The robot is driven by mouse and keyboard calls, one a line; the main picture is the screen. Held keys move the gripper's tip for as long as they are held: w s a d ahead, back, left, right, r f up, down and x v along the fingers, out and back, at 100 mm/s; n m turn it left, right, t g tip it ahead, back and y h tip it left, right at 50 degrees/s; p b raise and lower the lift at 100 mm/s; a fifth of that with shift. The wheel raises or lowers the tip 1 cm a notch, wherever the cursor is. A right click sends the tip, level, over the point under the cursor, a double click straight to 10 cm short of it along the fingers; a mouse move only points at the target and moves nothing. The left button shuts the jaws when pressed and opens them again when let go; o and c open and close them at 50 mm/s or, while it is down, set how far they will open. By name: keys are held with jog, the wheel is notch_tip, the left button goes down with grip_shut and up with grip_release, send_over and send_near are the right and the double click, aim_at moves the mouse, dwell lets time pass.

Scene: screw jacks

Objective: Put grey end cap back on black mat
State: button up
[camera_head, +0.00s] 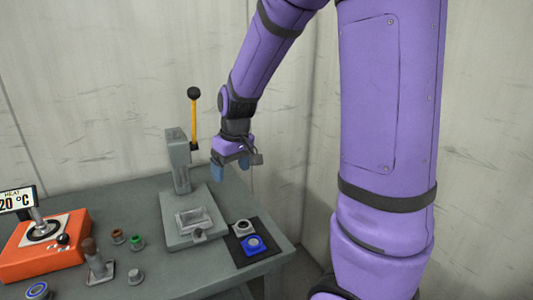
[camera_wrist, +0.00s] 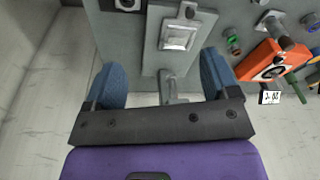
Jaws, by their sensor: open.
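The black mat (camera_head: 237,251) lies at the table's right front. A light grey round piece with a dark centre (camera_head: 243,226) and a blue square piece with a round top (camera_head: 253,244) sit on it. A small grey cylindrical piece (camera_head: 136,276) stands on the table at left front; I cannot tell which grey piece is the end cap. My gripper (camera_head: 231,165) is open and empty, above the table's back right, beyond the mat. In the wrist view its blue fingers are spread wide, and the mat (camera_wrist: 113,6) is cut off at the top.
A grey press (camera_head: 177,160) with a yellow, black-knobbed lever (camera_head: 194,120) and a flat base (camera_head: 172,236) stands left of the mat. Brown and green caps (camera_head: 137,240), a small stand (camera_head: 98,265) and an orange unit (camera_head: 45,258) are farther left. Walls stand close behind.

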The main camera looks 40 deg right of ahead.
jog(key=s+a+r+t, duration=0.1)
jog(key=s+a+r, duration=0.2)
jog(key=s+r, duration=0.3)
jog(key=s+a+r+t, duration=0.2)
jog(key=s+r, duration=0.5)
jog(key=s, duration=0.8)
jog(key=shift+a+r+m+h, duration=0.3)
jog(key=shift+a+m, duration=0.1)
jog(key=shift+a, duration=0.25)
jog(key=shift+w, duration=0.1)
